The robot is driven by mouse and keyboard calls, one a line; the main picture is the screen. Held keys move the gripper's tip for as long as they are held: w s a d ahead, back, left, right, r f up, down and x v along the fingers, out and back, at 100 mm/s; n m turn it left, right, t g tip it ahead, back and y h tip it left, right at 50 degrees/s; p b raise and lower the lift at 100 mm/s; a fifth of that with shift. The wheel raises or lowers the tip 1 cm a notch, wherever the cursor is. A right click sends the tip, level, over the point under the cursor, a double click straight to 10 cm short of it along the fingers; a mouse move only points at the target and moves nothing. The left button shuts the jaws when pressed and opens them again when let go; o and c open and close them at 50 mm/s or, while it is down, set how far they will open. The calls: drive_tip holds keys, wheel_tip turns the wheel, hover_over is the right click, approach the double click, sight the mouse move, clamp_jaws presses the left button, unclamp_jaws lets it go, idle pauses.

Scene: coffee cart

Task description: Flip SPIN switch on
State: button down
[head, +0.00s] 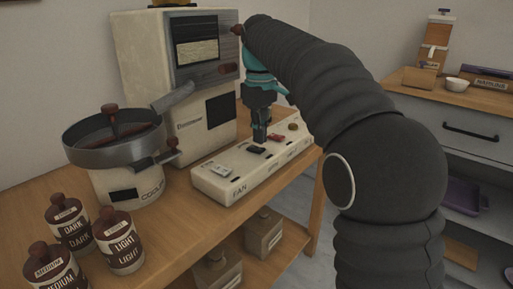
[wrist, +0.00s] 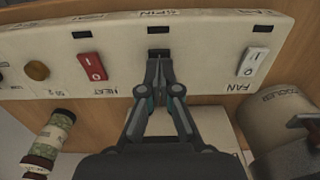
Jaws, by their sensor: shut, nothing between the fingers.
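The cream control panel (head: 240,182) lies on the wooden cart top and also spans the top of the wrist view (wrist: 205,45). Its black SPIN switch (wrist: 158,53) sits between the red HEAT switch (wrist: 92,66) and the white FAN switch (wrist: 254,62). In the head view the black switch (head: 255,149) is just below my fingertips. My gripper (head: 260,139) points down, shut and empty. In the wrist view its fingertips (wrist: 158,64) overlap the near edge of the SPIN switch. I cannot tell whether they touch it. The switch's tilt is partly hidden.
A brown knob (head: 293,126) is at the panel's far end. The roaster (head: 200,125) stands behind the panel, and the cooler (head: 130,180) with its pan stands left. DARK, LIGHT and MEDIUM canisters (head: 119,240) stand front left.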

sight(260, 149)
drive_tip(key=shift+f+b, duration=0.65)
drive_tip(key=shift+f, duration=0.5)
idle(0.8)
wheel_tip(260, 149, up, 5)
drive_tip(key=p, duration=0.4)
drive_tip(key=shift+f+p, duration=0.15)
drive_tip(key=shift+p, duration=0.2)
drive_tip(key=shift+r, duration=1.1)
drive_tip(key=shift+s+r, duration=0.1)
